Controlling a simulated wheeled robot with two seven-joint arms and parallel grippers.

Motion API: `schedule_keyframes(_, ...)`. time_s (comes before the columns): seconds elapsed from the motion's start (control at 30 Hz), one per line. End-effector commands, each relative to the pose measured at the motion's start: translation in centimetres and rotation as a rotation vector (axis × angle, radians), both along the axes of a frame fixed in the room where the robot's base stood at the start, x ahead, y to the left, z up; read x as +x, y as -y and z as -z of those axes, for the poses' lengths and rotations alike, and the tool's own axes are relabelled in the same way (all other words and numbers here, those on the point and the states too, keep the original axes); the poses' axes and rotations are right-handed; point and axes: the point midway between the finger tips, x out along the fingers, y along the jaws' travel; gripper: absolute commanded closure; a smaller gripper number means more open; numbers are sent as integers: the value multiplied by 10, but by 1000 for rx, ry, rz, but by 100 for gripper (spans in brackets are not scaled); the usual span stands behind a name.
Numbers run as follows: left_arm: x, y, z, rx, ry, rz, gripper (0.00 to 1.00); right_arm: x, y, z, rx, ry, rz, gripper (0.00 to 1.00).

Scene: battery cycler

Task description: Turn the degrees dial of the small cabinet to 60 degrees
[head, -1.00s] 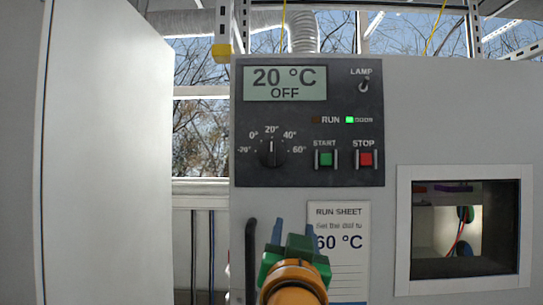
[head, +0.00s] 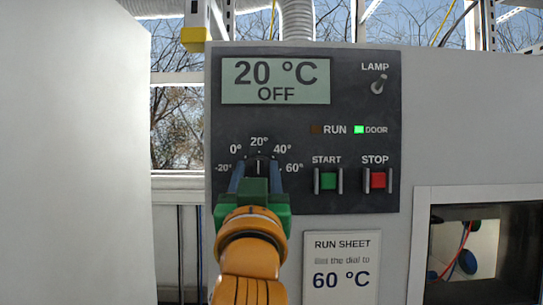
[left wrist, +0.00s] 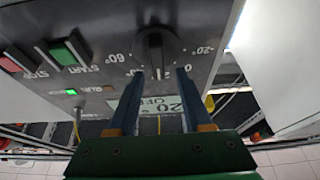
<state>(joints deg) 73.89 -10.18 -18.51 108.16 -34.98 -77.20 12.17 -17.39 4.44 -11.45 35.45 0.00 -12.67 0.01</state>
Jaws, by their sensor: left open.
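The degrees dial (head: 260,166) is a dark round knob on the black panel (head: 350,150) of the small cabinet. Its scale runs from -20° to 60°, and the display (head: 276,81) reads 20 °C OFF. In the left wrist view the dial (left wrist: 156,48) shows just beyond my fingertips. My left gripper (head: 256,175), green with blue fingers, is open in front of the dial, one finger on each side of its lower part. It also shows open in the left wrist view (left wrist: 157,75). I cannot tell whether the fingers touch the dial. My right gripper is not in view.
A green START button (head: 328,180) and a red STOP button (head: 377,180) sit right of the dial, with the lamp switch (head: 378,85) above. The run sheet (head: 341,270) reads 60 °C. A window opening (head: 480,250) is at the lower right.

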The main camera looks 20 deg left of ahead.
Motion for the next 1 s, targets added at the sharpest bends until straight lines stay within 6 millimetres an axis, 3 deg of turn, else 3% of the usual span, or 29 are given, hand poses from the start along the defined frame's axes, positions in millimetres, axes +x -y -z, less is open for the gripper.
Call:
schedule_keyframes(0.2,1,0,1,0,0,0,50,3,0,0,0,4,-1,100)
schedule_keyframes(0.4,1,0,1,0,0,0,100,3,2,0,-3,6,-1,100)
schedule_keyframes(0.77,1,0,1,23,-5,0,100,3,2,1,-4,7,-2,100)
schedule_keyframes(1.0,0,0,0,148,-39,0,100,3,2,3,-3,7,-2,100)
